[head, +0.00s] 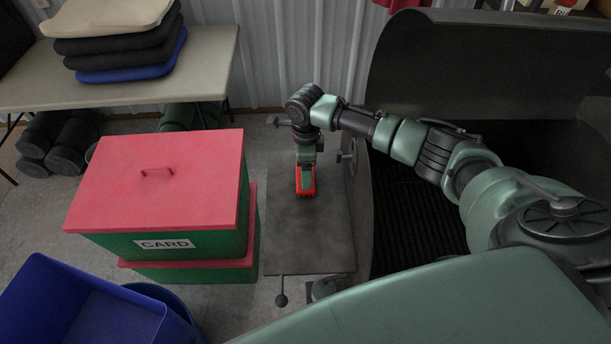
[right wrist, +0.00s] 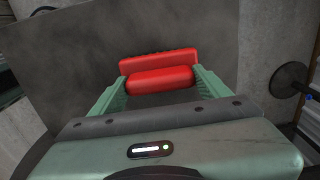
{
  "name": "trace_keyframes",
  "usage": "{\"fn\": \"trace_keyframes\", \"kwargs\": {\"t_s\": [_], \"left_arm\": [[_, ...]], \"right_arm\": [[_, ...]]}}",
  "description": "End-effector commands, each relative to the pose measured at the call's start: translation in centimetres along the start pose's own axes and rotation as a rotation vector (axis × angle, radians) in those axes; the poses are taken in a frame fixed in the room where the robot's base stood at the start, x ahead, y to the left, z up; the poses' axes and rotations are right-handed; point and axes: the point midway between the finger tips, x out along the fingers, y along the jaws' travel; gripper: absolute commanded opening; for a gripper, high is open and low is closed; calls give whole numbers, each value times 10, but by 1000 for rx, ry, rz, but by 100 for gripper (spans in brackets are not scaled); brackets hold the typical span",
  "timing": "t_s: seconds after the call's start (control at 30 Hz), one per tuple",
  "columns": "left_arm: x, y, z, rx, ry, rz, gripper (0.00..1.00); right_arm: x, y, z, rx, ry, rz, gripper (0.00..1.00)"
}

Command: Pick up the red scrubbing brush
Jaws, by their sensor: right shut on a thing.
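The red scrubbing brush (head: 306,181) is at the dark metal side shelf (head: 310,235) in the head view, under my right gripper (head: 306,172). In the right wrist view the brush (right wrist: 160,78) lies between the two green fingers of my right gripper (right wrist: 160,90), which are shut on its red handle. The dark bristle edge shows faintly along its far side. I cannot tell whether the brush touches the shelf or is just above it. My left gripper is not in view.
A large dark grill body (head: 440,70) stands right of the shelf. Green boxes with red lids (head: 155,185) stand to its left, one labelled CARD. A blue bin (head: 80,305) is at lower left. A table (head: 205,70) holds stacked cushions. Most of the shelf is bare.

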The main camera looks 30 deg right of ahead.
Motion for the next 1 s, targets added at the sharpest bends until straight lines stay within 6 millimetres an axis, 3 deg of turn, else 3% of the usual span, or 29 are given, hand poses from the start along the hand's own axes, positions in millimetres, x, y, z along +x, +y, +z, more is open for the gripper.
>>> {"fn": "trace_keyframes", "kwargs": {"t_s": [0.27,0.47,1.0], "left_arm": [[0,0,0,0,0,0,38],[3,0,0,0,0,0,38],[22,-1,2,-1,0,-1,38]], "right_arm": [[-5,0,0,0,-2,-1,30],[-27,-1,0,-1,-3,-3,30],[-164,-1,1,0,-4,-4,30]]}}
